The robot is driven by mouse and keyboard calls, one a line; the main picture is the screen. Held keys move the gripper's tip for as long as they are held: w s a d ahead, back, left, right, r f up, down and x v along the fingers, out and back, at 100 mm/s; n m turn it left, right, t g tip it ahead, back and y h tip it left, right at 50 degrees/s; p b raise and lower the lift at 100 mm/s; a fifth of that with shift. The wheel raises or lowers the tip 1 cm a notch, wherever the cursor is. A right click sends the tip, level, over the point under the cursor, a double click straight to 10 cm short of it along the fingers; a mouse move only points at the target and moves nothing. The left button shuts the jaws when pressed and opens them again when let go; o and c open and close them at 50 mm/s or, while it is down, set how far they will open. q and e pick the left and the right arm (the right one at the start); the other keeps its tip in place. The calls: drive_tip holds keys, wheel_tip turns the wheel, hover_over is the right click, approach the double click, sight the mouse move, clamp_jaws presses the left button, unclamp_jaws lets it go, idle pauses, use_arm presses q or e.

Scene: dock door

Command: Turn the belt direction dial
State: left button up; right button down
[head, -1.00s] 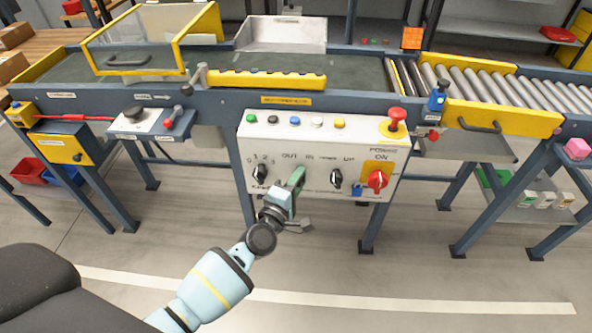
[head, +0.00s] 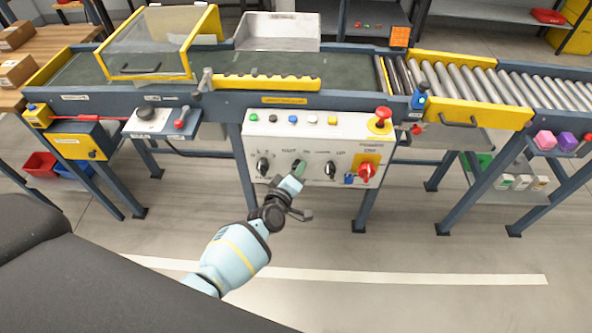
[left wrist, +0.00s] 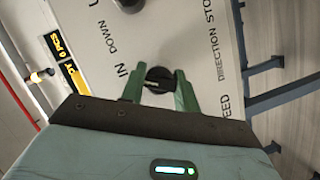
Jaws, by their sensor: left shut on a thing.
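The grey control panel (head: 318,176) hangs under the conveyor. My left gripper (head: 299,168) reaches its face between the speed knob (head: 263,166) and the up/down knob (head: 330,169). In the left wrist view the green fingers (left wrist: 160,86) are shut on the round black direction dial (left wrist: 158,74), one finger on each side. A pale pointer line on the dial lies roughly across the picture, between the fingers. The "IN" and "DIRECTION STOP" lettering shows around it. In the head view the gripper hides the dial. My right gripper is in neither view.
A red power switch (head: 366,171) and a red mushroom button (head: 380,118) are at the panel's right. Several small buttons line its top. A grey box with a red-knobbed lever (head: 181,120) is left of the panel. The floor in front is clear.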

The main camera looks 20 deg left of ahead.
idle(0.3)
use_arm(q)
drive_tip(key=o, duration=1)
drive_tip(key=p+v, duration=0.2)
drive_tip(key=v, duration=0.6)
